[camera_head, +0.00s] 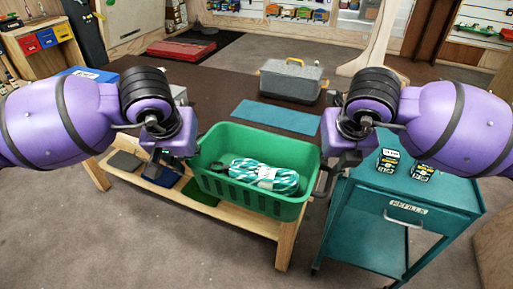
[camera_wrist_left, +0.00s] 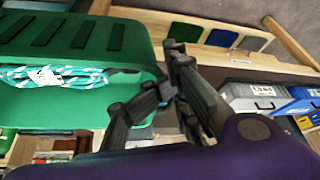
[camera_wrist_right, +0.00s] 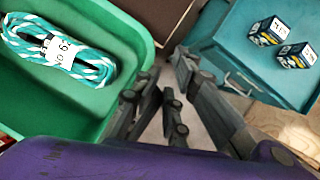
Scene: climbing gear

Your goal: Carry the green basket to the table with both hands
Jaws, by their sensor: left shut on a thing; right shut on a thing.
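The green basket (camera_head: 250,203) is held level between my two grippers, in front of and overlapping the near edge of the dark-topped wooden table (camera_head: 215,98). A teal and white rope coil (camera_head: 264,177) lies inside it. My left gripper (camera_wrist_left: 150,92) is shut on the basket's left end, and my right gripper (camera_wrist_right: 150,105) is shut on its right end. In the head view my wrists hide most of the fingers. The basket also shows in the left wrist view (camera_wrist_left: 85,35) and the right wrist view (camera_wrist_right: 50,105). I cannot tell whether its underside touches anything.
A blue mat (camera_head: 277,117) and a grey toolbox (camera_head: 291,82) are behind the basket. A teal cart (camera_head: 440,192) with two small boxes stands close at right. Flat pads, one of them grey (camera_head: 125,161), lie at the left on the wooden frame. Bare dark surface surrounds the mat.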

